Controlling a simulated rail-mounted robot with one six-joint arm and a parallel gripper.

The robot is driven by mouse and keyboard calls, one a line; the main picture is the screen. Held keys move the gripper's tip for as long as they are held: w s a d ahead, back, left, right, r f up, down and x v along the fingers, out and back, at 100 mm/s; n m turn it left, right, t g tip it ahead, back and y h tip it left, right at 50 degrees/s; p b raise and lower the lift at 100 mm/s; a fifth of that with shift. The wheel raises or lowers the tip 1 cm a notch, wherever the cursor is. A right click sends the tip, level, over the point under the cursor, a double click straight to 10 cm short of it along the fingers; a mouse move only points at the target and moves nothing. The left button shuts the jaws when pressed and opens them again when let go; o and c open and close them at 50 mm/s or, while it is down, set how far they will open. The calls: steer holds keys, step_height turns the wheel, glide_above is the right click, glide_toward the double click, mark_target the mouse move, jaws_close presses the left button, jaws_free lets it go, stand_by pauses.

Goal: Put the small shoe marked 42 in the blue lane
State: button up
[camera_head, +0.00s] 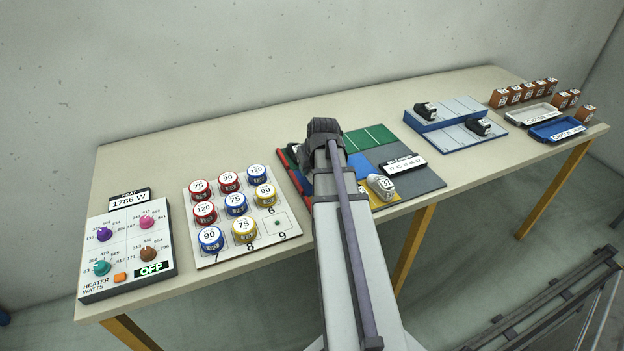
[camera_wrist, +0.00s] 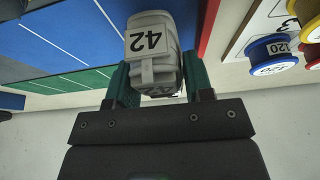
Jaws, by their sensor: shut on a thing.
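My gripper (camera_wrist: 153,82) is shut on a light grey shoe (camera_wrist: 152,45) with a white label reading 42, one teal finger on each side. In the wrist view the shoe shows over the lane mat, in front of a blue lane (camera_wrist: 105,38); I cannot tell whether it touches the mat. My arm hides the gripper and this shoe in the head view. The blue lane (camera_head: 361,166) is partly visible there, beside the green lane (camera_head: 368,138). Another whitish shoe (camera_head: 381,187) with a label rests at the mat's front right, by the yellow patch.
A red strip (camera_wrist: 208,28) edges the mat. Left of it stand a board (camera_head: 277,223) of coloured spools and a heater panel (camera_head: 128,245).

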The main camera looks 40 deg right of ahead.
step_height(320, 180, down, 2)
steer(key=shift+f+b, duration=0.25)
steer(key=shift+b, duration=0.2)
steer(key=shift+r+p, duration=0.3)
steer(key=shift+f, duration=0.2)
steer(key=o, duration=0.7)
steer(key=shift+c, duration=0.2)
steer(key=p+v, duration=1.1)
steer(key=v, duration=0.1)
steer(key=shift+r, duration=0.25)
steer(key=s+a+n+g, duration=0.1)
steer(key=a+g, duration=0.1)
steer(key=a, duration=1.3)
steer(key=s+a+f+n+g+y, duration=0.1)
steer(key=a+n+g, duration=0.1)
steer(key=a, duration=1.3)
steer(key=shift+s+a+f, duration=0.15)
steer(key=shift+a, duration=0.25)
